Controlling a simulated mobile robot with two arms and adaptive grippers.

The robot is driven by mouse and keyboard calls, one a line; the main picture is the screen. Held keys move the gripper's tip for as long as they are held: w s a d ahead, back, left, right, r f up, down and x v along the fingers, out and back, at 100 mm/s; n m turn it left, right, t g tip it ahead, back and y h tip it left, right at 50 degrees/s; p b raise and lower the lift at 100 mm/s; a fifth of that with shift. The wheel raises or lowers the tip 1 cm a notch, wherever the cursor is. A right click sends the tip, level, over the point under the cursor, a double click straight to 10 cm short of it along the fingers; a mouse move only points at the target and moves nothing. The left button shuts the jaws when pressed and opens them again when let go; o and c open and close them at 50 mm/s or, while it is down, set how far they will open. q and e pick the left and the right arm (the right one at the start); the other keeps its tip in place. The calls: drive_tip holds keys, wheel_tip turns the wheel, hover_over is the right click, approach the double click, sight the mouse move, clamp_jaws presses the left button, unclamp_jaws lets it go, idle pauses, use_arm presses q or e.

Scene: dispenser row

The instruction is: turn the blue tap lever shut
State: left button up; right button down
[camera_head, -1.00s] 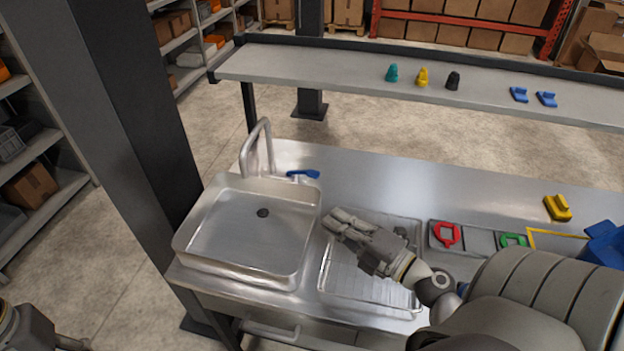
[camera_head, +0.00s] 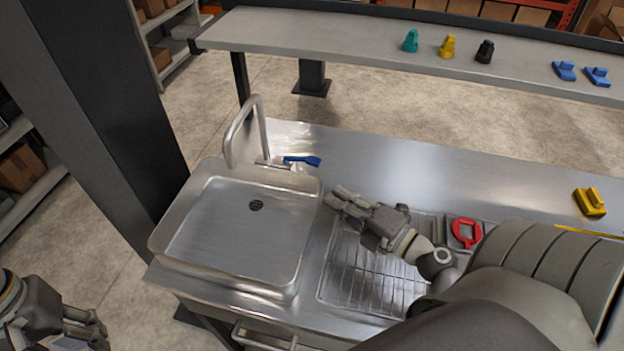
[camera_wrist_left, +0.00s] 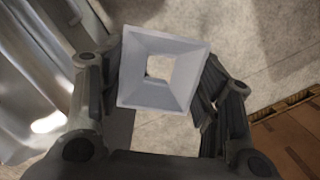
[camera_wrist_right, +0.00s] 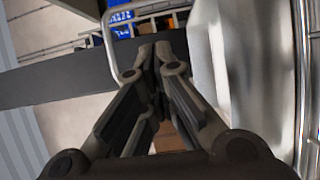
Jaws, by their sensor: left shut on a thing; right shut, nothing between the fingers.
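The blue tap lever (camera_head: 303,160) sits at the foot of the grey tap (camera_head: 233,138), behind the sink's (camera_head: 165,225) back right corner. It points to the right. My right gripper (camera_head: 338,198) is shut and empty, above the drying rack's back left, in front and right of the lever and apart from it. Its fingertips meet in the right wrist view (camera_wrist_right: 155,58); the lever is not seen there. My left gripper (camera_head: 98,332) is low at the left, beside the counter. In the left wrist view it is shut on a pale square hollow piece (camera_wrist_left: 142,98).
A wire drying rack (camera_head: 345,290) lies right of the sink. A red piece (camera_head: 466,233) and a yellow block (camera_head: 590,202) are farther right. A dark post (camera_head: 110,110) stands at the left. A raised shelf (camera_head: 340,38) runs behind. Counter right of the lever is clear.

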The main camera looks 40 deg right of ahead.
wheel_tip(320, 180, down, 3)
drive_tip(key=shift+b, duration=1)
drive_tip(key=shift+w+d+f+b, duration=0.15)
drive_tip(key=shift+w+f+b, duration=0.05)
drive_tip(key=shift+f+b, duration=0.25)
drive_tip(key=shift+w+r+p, duration=0.15)
drive_tip(key=shift+w+p, duration=0.2)
drive_tip(key=shift+w, duration=0.1)
use_arm(q)
drive_tip(key=p, duration=0.3)
drive_tip(key=shift+w+d+f, duration=0.1)
drive_tip(key=shift+w, duration=0.1)
drive_tip(key=shift+r+p, duration=0.3)
drive_tip(key=shift+p, duration=0.05)
use_arm(e)
drive_tip(key=w+d, duration=0.1)
drive_tip(key=w, duration=0.9)
drive_tip(key=shift+w, duration=0.3)
use_arm(q)
drive_tip(key=shift+s+f, duration=0.1)
use_arm(e)
drive_tip(key=shift+d, duration=0.1)
